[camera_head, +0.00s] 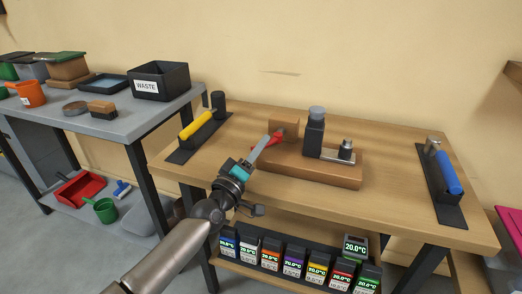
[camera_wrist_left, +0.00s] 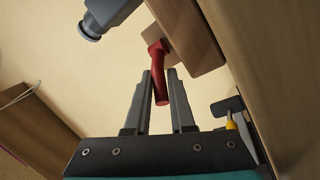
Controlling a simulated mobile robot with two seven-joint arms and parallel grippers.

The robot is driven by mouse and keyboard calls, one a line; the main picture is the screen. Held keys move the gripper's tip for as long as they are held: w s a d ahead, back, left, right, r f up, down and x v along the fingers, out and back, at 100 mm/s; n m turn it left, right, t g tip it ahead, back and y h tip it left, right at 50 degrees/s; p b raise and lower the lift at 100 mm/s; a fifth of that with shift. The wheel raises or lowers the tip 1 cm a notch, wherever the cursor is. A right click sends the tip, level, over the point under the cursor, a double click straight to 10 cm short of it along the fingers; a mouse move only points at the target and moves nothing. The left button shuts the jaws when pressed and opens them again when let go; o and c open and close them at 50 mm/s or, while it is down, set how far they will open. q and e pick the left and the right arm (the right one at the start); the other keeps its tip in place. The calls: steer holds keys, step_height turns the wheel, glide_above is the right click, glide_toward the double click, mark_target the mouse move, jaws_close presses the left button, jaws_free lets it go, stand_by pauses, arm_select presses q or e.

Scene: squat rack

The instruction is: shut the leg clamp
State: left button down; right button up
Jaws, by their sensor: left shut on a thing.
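A wooden fixture (camera_head: 332,173) stands on the wooden table, with a dark grey upright part, a small metal cylinder (camera_head: 346,150) and a red handle (camera_head: 277,136) at its left end. I take the red handle to be the leg clamp's lever. My left gripper (camera_head: 261,148) reaches in from the lower left and is shut on this handle. In the left wrist view the red handle (camera_wrist_left: 161,90) passes between the two fingers, with its free end toward the palm. Whether the clamp is open cannot be told. My right gripper is not in view.
A yellow-handled tool (camera_head: 195,126) lies at the table's left and a blue-handled one (camera_head: 449,176) at its right, both on black mats. The grey bench (camera_head: 125,122) at left carries a WASTE bin (camera_head: 160,80). Several small display boxes (camera_head: 294,260) stand on the shelf below.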

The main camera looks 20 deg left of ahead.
arm_select(q)
steer(key=c, duration=1)
jaws_free()
steer(key=shift+c, duration=0.2)
steer(key=shift+s, duration=0.1)
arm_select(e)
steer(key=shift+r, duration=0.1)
arm_select(q)
steer(key=shift+s+f, duration=0.15)
steer(key=shift+s, duration=0.1)
steer(key=p+v, duration=0.2)
steer(key=v, duration=1.2)
steer(key=shift+s, duration=0.3)
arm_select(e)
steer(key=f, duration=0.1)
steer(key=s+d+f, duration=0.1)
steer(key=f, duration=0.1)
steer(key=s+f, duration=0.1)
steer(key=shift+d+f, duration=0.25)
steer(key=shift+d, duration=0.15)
arm_select(q)
steer(key=shift+a, duration=0.1)
steer(key=shift+c, duration=0.2)
